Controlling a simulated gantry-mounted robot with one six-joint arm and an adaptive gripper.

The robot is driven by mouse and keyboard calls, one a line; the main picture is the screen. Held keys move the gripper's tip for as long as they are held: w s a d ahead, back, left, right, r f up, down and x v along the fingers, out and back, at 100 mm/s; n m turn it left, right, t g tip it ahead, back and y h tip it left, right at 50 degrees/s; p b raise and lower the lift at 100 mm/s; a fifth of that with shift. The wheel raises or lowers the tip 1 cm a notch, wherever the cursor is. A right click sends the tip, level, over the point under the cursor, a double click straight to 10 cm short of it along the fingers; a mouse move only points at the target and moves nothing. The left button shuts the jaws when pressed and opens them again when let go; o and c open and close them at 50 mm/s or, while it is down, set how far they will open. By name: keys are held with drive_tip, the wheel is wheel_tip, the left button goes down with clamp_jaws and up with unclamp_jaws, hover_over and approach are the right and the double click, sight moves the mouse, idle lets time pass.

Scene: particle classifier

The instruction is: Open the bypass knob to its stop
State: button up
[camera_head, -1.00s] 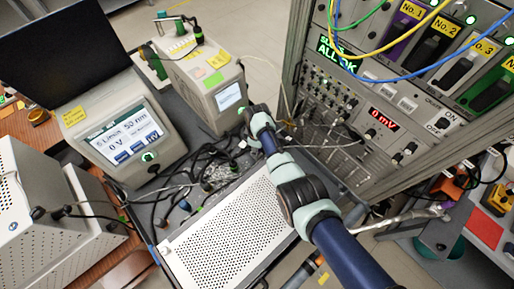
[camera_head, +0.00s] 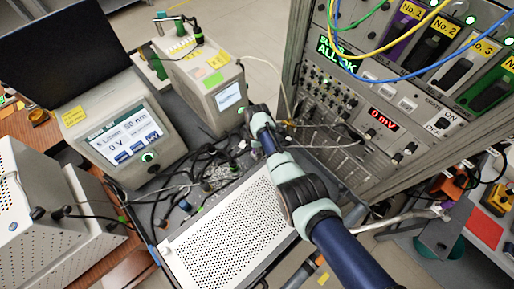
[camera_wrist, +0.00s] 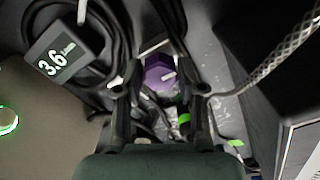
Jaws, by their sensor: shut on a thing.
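The purple knob (camera_wrist: 157,72), with a pale line across its top, sits between my fingertips in the wrist view. My gripper (camera_wrist: 160,86) is shut on it, with one dark finger on each side. The pale line points to the right and slightly up. In the head view, my arm reaches down to the cluttered cart top behind the white perforated box (camera_head: 232,228). My fingers cannot be made out clearly there. A small meter (camera_wrist: 62,57) reading 3.6 lies to the left of the knob in the wrist view.
Black hoses (camera_wrist: 112,25) coil left of the knob, and a braided hose (camera_wrist: 272,62) runs at the right. The classifier with a touchscreen (camera_head: 125,142) and another grey instrument (camera_head: 205,85) flank the cart. The rack (camera_head: 345,110) stands close on the right.

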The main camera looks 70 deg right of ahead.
idle(0.3)
drive_tip(key=o, duration=1.1)
drive_tip(key=shift+o, duration=0.2)
wheel_tip(320, 180, up, 12)
